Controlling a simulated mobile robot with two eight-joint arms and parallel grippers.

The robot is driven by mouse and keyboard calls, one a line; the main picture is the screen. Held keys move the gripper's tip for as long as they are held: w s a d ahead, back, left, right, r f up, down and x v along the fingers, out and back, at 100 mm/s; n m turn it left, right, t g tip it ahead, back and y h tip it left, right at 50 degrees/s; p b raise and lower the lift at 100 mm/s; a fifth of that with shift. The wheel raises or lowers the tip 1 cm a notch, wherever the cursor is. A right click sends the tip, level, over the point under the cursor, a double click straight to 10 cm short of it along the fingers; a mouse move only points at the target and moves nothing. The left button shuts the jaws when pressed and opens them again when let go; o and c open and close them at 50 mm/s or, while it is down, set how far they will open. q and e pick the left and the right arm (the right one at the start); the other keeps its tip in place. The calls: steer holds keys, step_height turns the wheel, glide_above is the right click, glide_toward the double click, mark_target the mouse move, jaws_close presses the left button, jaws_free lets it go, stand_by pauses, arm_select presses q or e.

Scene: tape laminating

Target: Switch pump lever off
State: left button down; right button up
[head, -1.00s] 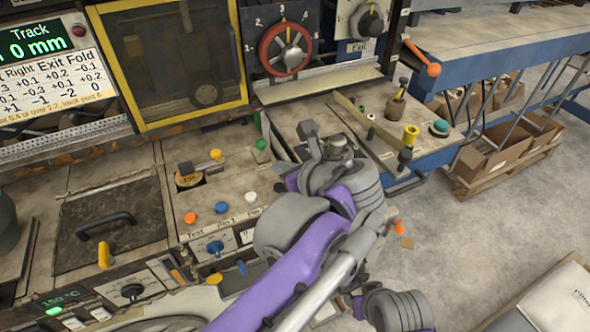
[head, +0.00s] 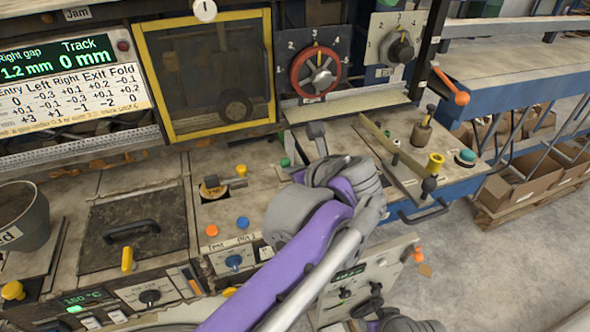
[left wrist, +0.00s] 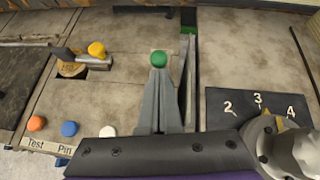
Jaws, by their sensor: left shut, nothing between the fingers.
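A small lever with a yellow knob (head: 241,170) lies across a tan round plate (head: 213,191) on the console. The plate's lettering is too small to read, so I cannot be sure that it is the pump lever. It also shows in the left wrist view (left wrist: 97,49), at upper left. My left gripper (left wrist: 159,88) is shut and empty, right of that lever and apart from it. Its tips point at a green button (left wrist: 158,59); I cannot tell whether they touch. In the head view the wrist hides much of the gripper.
Orange (head: 212,231) and blue (head: 242,222) buttons stand in front of the lever. A white button (left wrist: 108,131) shows in the wrist view. A grey knobbed handle (head: 316,131) rises behind my wrist. A black-handled hatch (head: 165,235) lies left.

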mark_target(288, 160)
arm_select(q)
steer(key=shift+w+r+g+p, duration=0.2)
steer(key=shift+r+g+p, duration=0.05)
steer(key=shift+g+p, duration=0.1)
arm_select(e)
steer(key=shift+w+r, duration=0.1)
steer(key=shift+r, duration=0.45)
arm_select(q)
steer(key=shift+w+a+r+g+h+p, duration=0.15)
steer(key=shift+w+r+g+h+p, duration=0.25)
steer(key=shift+p, duration=0.25)
steer(key=shift+w+a+r+g+h+p, duration=0.2)
steer(key=shift+w+r+g+p, duration=0.1)
steer(key=shift+g+p, duration=0.25)
steer(key=shift+w+a+r+g+h+p, duration=0.15)
steer(key=shift+w+g+h+p, duration=0.1)
steer(key=shift+g+p, duration=0.25)
steer(key=shift+w+a+r+g+h+p, duration=0.1)
steer(key=shift+w+g+h+p, duration=0.25)
steer(key=shift+w+g+p, duration=0.6)
steer(key=shift+g, duration=0.25)
arm_select(e)
step_height(288, 160, up, 6)
steer(key=w, duration=0.2)
steer(key=shift+r, duration=0.2)
arm_select(q)
steer(key=shift+w+a, duration=0.1)
steer(key=shift+w, duration=0.05)
arm_select(e)
steer(key=shift+w, duration=0.1)
